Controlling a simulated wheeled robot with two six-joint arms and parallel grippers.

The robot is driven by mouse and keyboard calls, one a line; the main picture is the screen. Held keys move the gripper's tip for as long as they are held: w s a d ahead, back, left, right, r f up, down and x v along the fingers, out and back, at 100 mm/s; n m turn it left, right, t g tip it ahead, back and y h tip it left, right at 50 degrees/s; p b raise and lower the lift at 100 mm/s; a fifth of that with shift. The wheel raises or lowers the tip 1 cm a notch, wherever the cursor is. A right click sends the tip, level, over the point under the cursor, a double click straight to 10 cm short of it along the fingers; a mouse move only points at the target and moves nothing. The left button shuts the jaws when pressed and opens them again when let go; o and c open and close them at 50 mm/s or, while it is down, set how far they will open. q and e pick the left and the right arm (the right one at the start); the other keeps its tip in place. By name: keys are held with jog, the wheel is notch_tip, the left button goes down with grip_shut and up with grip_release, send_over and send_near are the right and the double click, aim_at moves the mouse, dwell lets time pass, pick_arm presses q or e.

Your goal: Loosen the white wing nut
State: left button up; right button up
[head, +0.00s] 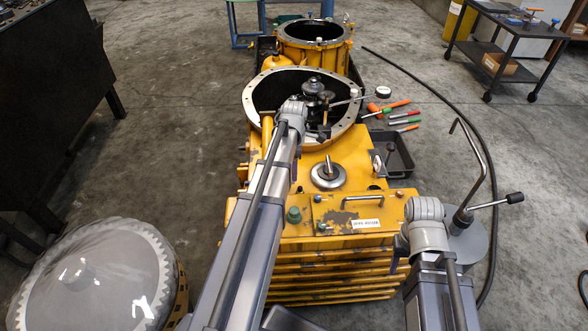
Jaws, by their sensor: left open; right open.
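I cannot make out the white wing nut for certain. A small white round piece (383,91) shows beyond the right rim of the yellow transmission housing (345,150), and a small pale piece (377,163) sits on the housing's right side; both are too small to identify. My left arm reaches across the housing, and my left gripper (322,128) is open at the round opening, its fingers partly lost among dark parts. My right gripper (428,222) is low on the right, beside the housing's front right corner; its fingers are mostly hidden behind the wrist.
Dark gear parts (313,86) show in the opening. A black tray (397,154) and coloured hand tools (400,118) lie right of the housing. A bent metal rod (484,160) rises near my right wrist. A domed grey part (92,280) stands at lower left. A cart (506,50) stands back right.

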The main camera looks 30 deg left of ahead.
pick_arm(q)
jog(key=shift+r+p, duration=1.35)
jog(key=shift+r, duration=0.55)
pick_arm(e)
jog(key=shift+d+r, duration=0.1)
jog(key=shift+r, duration=1.8)
